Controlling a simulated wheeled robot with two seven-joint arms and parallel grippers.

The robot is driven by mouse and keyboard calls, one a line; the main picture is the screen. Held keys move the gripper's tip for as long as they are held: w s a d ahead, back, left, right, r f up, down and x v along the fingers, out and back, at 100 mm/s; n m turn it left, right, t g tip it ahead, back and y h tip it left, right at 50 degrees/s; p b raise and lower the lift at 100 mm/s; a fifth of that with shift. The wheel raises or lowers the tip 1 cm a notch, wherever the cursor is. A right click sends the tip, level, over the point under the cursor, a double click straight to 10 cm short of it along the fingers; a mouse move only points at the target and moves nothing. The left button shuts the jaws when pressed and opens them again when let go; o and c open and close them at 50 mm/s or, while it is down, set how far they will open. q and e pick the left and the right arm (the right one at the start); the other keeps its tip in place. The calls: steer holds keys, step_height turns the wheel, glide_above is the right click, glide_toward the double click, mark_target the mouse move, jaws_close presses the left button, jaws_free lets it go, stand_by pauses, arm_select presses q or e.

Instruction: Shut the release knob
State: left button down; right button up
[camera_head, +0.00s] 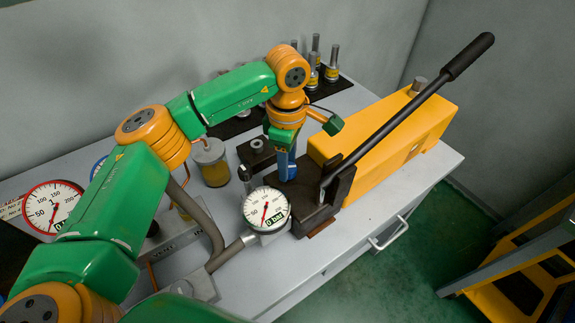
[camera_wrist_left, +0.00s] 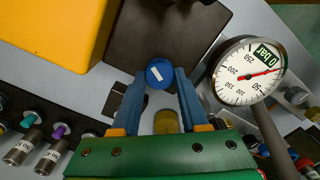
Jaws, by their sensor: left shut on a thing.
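The release knob (camera_wrist_left: 160,72) is a round blue cap with a white mark, beside the dark pump block in the left wrist view. My left gripper (camera_wrist_left: 159,80) has its two blue fingers on either side of the knob and is shut on it. In the head view my left gripper (camera_head: 284,166) reaches down to the dark pump block (camera_head: 325,203) from above, and its fingers largely hide the knob. My right gripper is not in view.
The hand pump has a yellow tank (camera_head: 385,140) and a long black lever (camera_head: 410,108) slanting up to the right. A round gauge (camera_head: 265,209) showing 0 bar stands close left of the block. Cylindrical fittings stand on a dark mat (camera_head: 330,88) behind.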

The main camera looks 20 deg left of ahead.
arm_select(q)
steer(key=m+b, duration=0.1)
steer(key=m, duration=0.4)
steer(key=shift+w+r, duration=0.1)
steer(key=m, duration=0.6)
steer(key=shift+w+m, duration=0.1)
steer(key=shift+m, duration=0.3)
stand_by(0.3)
steer(key=shift+c, duration=2.1)
jaws_free()
steer(key=shift+r, duration=0.35)
step_height(320, 180, up, 6)
steer(key=shift+r+b, duration=0.25)
steer(key=shift+b, duration=0.2)
steer(key=shift+f, duration=0.1)
